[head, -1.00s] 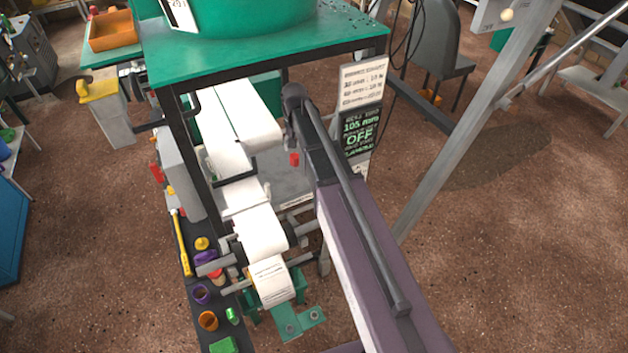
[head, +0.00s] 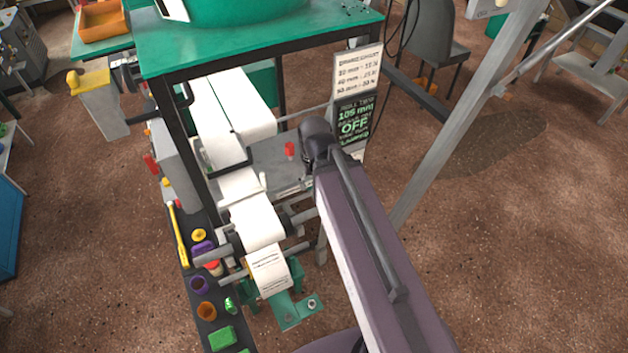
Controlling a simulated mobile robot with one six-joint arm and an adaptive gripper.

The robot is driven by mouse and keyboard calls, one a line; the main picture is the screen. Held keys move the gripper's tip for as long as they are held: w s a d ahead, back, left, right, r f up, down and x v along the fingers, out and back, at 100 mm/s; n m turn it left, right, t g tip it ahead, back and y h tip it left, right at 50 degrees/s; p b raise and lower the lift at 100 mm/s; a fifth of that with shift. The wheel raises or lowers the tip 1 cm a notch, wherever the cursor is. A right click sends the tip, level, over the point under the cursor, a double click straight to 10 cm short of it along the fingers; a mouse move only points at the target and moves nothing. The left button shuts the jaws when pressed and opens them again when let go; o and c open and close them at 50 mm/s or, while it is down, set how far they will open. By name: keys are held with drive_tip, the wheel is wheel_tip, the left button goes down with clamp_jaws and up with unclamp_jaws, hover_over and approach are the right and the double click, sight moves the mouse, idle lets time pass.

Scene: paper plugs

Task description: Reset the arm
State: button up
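My arm (head: 375,255) reaches up from the bottom of the head view, to the right of the paper machine. Its dark joint (head: 318,138) stands in front of the machine, beside a small red knob (head: 290,149). My gripper cannot be made out; the part of the arm beyond this joint is hidden or out of sight. I cannot tell whether it holds anything.
The green-topped machine (head: 300,40) carries a white paper strip (head: 257,222). A dark rail of coloured plugs (head: 206,310) runs along its left. A sign (head: 355,125) reading "OFF" and a slanted grey post (head: 450,140) stand right. Brown floor (head: 530,260) is open at right.

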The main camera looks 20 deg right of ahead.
wheel_tip(320, 180, down, 6)
drive_tip(key=b, duration=0.6)
drive_tip(key=shift+f, duration=0.15)
idle(1.0)
